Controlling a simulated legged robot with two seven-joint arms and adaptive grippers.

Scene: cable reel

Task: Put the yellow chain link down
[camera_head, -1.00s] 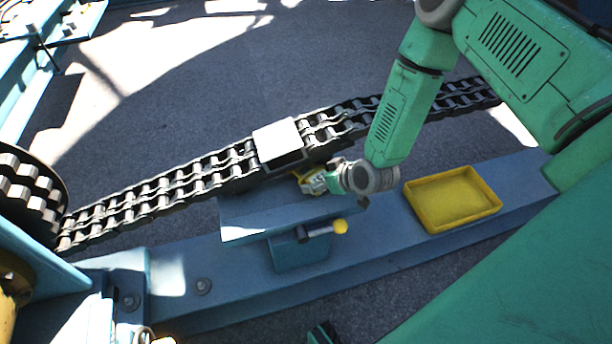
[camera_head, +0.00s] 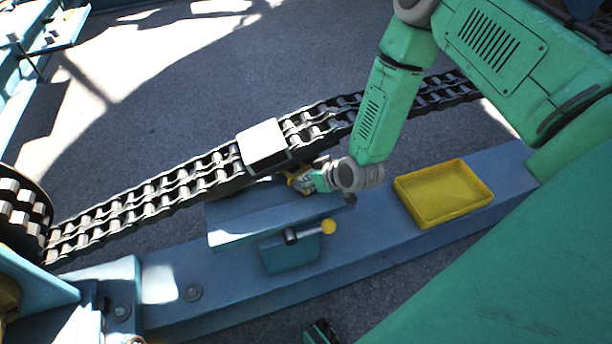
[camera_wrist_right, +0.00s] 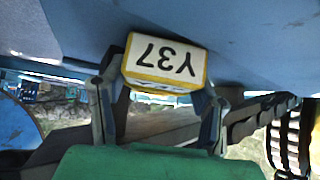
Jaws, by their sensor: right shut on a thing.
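In the head view the right gripper (camera_head: 303,180) is low over the blue vise-like stand (camera_head: 265,219), just in front of the chain. Only a little yellow of the link shows there, the rest hidden by the gripper. I cannot tell whether the link touches the blue surface.
A dark double-row chain (camera_head: 165,191) runs diagonally behind the stand, with a white block (camera_head: 262,142) on it. An empty yellow tray (camera_head: 443,193) sits on the blue beam (camera_head: 375,245) to the right. A yellow-knobbed handle (camera_head: 328,226) sticks out at the stand's front.

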